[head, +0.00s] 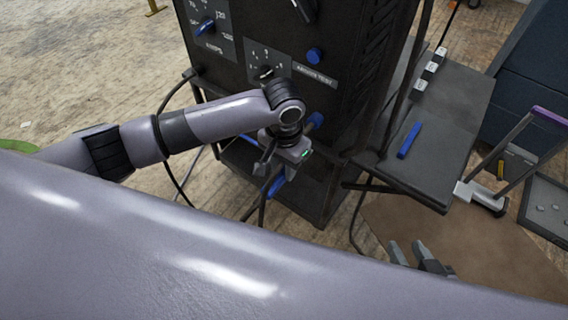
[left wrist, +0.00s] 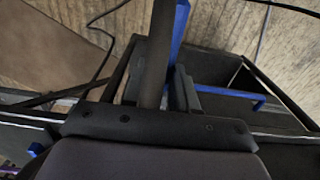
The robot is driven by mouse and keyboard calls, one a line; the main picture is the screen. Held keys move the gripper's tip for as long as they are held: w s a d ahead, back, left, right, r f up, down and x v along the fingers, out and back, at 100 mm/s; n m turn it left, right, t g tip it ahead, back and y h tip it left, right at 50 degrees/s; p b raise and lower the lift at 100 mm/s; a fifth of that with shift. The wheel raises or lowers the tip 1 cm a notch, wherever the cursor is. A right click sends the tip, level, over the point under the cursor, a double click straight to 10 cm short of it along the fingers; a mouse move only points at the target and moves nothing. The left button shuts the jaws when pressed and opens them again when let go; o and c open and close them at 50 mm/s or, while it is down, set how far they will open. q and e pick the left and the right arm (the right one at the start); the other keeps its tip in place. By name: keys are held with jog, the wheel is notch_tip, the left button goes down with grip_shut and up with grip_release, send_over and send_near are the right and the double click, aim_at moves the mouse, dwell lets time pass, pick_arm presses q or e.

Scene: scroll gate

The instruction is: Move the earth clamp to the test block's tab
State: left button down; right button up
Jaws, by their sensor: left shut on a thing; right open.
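My left gripper (head: 268,176) is shut on a blue-handled clamp (head: 276,186), which I take for the earth clamp, in front of the dark machine's lower part. Dark cables hang below it. In the left wrist view, the gripper (left wrist: 160,95) has a blue bar (left wrist: 181,28) and a dark round bar between or beside its fingers; the gripped end is partly hidden. My right gripper (head: 422,260) is open and empty over the brown floor mat, low at the right. I cannot tell which thing is the test block or its tab.
The dark machine (head: 240,75) has blue knobs and a lower shelf. A side shelf (head: 455,100) carries a blue bar (head: 409,139) and a dark strip with white blocks (head: 430,70). A purple-handled frame (head: 500,150) and a tray (head: 527,212) stand right. My arm hides the foreground.

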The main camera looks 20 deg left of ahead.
aim_at(260, 198)
pick_arm(q)
jog(key=shift+s+a, duration=0.15)
jog(key=shift+s, duration=0.05)
pick_arm(e)
jog(key=shift+s+a+r, duration=0.1)
jog(key=shift+s+r, duration=0.05)
jog(key=shift+r, duration=0.2)
jog(key=shift+f, duration=0.2)
